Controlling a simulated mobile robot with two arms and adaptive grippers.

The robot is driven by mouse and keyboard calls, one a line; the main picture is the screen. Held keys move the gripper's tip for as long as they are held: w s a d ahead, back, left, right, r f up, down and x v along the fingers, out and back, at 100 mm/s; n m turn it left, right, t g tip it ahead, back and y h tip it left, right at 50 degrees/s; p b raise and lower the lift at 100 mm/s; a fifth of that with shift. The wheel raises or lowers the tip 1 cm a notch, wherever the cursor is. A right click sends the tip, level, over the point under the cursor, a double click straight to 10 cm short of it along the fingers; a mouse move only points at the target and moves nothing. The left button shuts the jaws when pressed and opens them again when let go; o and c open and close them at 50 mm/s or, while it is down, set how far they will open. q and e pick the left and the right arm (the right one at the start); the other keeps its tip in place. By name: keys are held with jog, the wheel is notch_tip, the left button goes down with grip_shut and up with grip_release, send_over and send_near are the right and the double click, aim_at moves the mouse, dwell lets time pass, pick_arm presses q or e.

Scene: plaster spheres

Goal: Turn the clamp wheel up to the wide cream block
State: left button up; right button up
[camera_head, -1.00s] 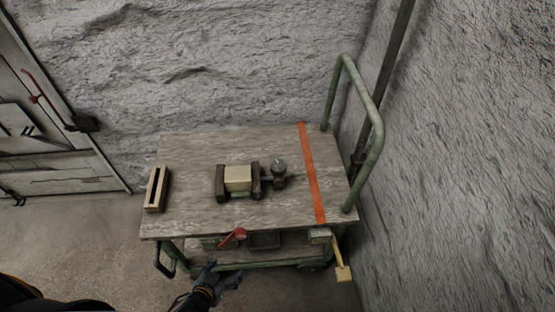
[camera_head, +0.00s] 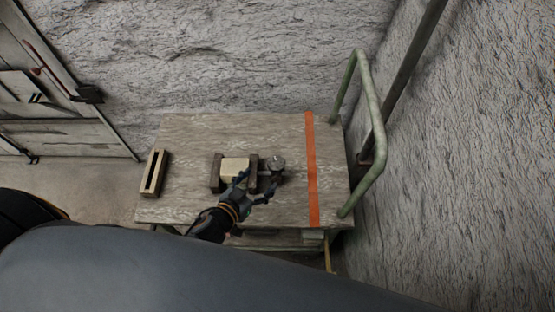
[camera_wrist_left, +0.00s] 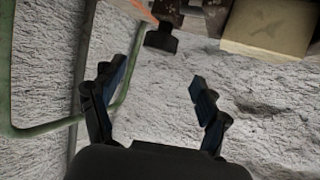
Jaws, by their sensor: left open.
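The clamp lies on the cart top, with a dark brown jaw (camera_head: 216,173) at its left end and a second brown jaw further right. The wide cream block (camera_head: 235,167) sits between the jaws; whether the right jaw touches it I cannot tell. In the left wrist view, the open fingers (camera_wrist_left: 155,86) are apart from the cream block (camera_wrist_left: 268,28) and a dark knob-like part (camera_wrist_left: 161,38). My right gripper is not in view.
A slotted wooden piece (camera_head: 153,173) lies at the cart's left edge. An orange stripe (camera_head: 312,170) crosses the top right of the wheel. A green handle rail (camera_head: 374,125) rises at the right end. The back of the cart top (camera_head: 230,128) is clear.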

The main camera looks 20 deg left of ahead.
aim_at(270, 165)
pick_arm(q)
jog(key=x, duration=0.4)
jog(key=shift+w, duration=0.25)
jog(key=x, duration=0.5)
jog(key=shift+w+f, duration=0.15)
jog(key=shift+f, duration=0.1)
jog(key=shift+w+d+f, duration=0.15)
jog(key=shift+w, duration=0.2)
jog(key=c, duration=1.2)
jog(key=m+g+h+p, duration=0.1)
jog(key=m+h+p, duration=0.1)
jog(key=shift+m+h, duration=0.3)
jog(key=shift+m, duration=0.1)
jog(key=shift+m+g+h, duration=0.7)
jog(key=shift+m+h, duration=0.1)
jog(key=shift+f+m+g+h+b, duration=0.1)
jog(key=shift+m+g+h+b, duration=0.2)
jog(key=shift+m+g+h, duration=0.9)
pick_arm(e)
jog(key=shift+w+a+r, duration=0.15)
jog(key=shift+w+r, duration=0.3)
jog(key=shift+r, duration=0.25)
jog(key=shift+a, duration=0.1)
